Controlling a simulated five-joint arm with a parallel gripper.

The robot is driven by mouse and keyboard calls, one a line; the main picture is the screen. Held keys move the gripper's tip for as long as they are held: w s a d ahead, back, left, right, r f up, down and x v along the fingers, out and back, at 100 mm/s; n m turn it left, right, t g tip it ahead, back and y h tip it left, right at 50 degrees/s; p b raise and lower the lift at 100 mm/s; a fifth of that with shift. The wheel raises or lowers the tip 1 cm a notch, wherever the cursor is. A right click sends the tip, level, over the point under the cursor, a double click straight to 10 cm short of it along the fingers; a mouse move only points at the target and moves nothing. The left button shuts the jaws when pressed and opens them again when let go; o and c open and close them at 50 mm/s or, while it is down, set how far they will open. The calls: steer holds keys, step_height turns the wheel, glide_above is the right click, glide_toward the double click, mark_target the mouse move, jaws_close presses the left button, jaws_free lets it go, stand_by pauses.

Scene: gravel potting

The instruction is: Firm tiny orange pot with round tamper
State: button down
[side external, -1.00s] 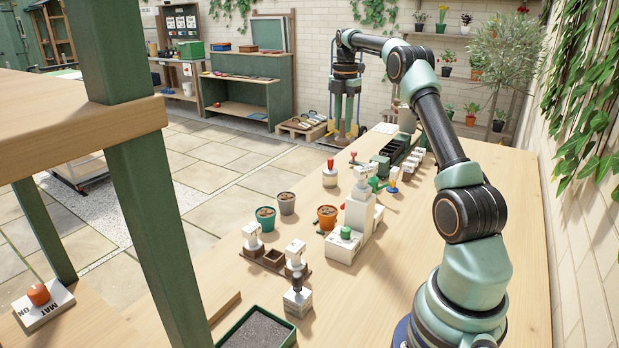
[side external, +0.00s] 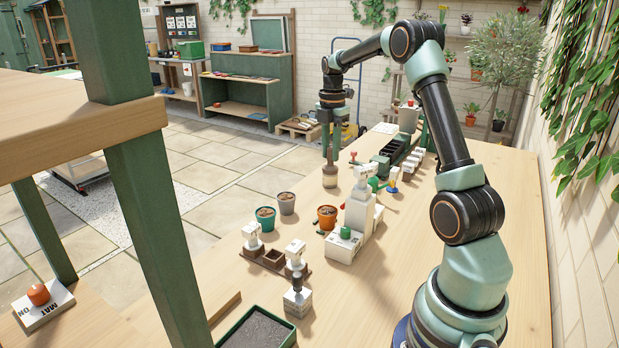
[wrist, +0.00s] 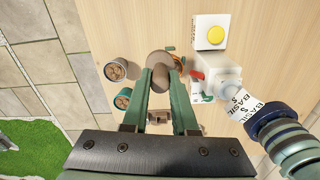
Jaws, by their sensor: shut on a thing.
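My gripper (side external: 330,158) points down at the far middle of the bench and is shut on the round tamper (side external: 329,179). Its pale round body shows below the jaws, and the jaws hide its upper part. I cannot tell whether it touches the bench. In the wrist view a round brown disc (wrist: 159,64) shows at the fingertips. The tiny orange pot (side external: 327,217) stands upright with brown fill, nearer the camera than my gripper and beside the white machine. In the wrist view the disc partly hides it.
A grey pot (side external: 287,203) and a teal pot (side external: 265,218) stand left of the orange pot. The white machine (side external: 361,211) with a green button stands to its right. Dark trays (side external: 393,154) lie right of my gripper. A brown rack (side external: 273,260) is nearer the camera.

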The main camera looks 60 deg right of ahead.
steer(key=shift+s+a+f, duration=0.4)
steer(key=shift+a+f, duration=0.45)
steer(key=shift+f, duration=0.45)
steer(key=shift+s+a+f, duration=0.35)
steer(key=shift+a+f, duration=0.5)
steer(key=shift+f, duration=0.4)
steer(key=shift+s+a+f, duration=0.4)
steer(key=shift+a+f, duration=0.45)
steer(key=shift+f, duration=0.45)
steer(key=shift+f, duration=0.75)
steer(key=shift+r, duration=1.6)
